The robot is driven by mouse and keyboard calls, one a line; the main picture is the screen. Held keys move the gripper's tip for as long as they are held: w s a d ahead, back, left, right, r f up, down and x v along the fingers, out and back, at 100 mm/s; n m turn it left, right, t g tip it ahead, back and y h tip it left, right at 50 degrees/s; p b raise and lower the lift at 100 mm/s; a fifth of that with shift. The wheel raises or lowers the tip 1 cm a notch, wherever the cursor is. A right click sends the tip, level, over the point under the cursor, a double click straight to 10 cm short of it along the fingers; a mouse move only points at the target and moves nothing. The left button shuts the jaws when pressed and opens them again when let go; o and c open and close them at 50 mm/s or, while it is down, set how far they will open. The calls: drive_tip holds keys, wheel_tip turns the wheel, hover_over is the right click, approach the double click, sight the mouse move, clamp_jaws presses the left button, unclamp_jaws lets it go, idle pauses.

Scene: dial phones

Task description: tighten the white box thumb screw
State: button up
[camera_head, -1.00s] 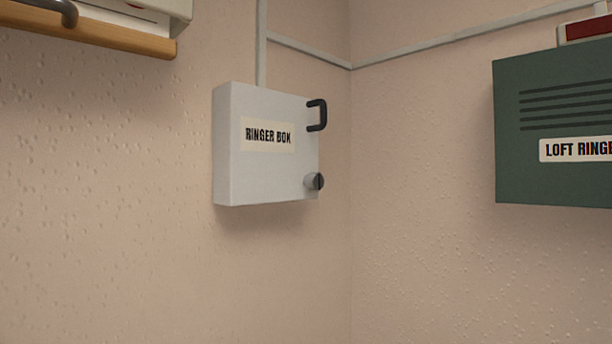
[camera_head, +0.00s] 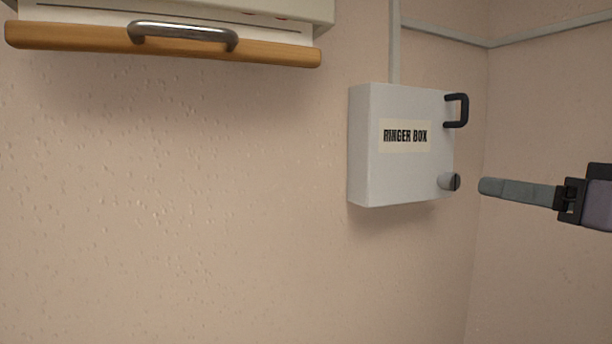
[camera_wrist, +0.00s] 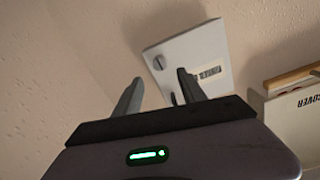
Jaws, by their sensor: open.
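The white ringer box (camera_head: 400,175) hangs on the wall right of centre in the head view, with a black handle (camera_head: 459,110) at its upper right. Its thumb screw (camera_head: 449,182) is a grey knob with a dark slotted face at the lower right. My gripper (camera_head: 490,187) comes in from the right, its visible finger pointing at the screw with a small gap in the picture. In the wrist view the box (camera_wrist: 190,50) and screw (camera_wrist: 159,63) lie beyond my open, empty gripper (camera_wrist: 158,88). One finger covers part of the box there.
A cream cabinet with a wooden ledge (camera_head: 80,38) and metal handle (camera_head: 185,32) juts out at the upper left. It also shows at the right of the wrist view (camera_wrist: 295,110). A conduit (camera_head: 395,45) runs up from the box. The wall below is bare.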

sight(455, 181)
drive_tip(key=x, duration=0.8)
drive_tip(key=shift+w+a+p, duration=0.15)
drive_tip(key=shift+w+p, duration=0.2)
drive_tip(key=shift+w, duration=0.05)
drive_tip(key=shift+c, duration=0.2)
clamp_jaws()
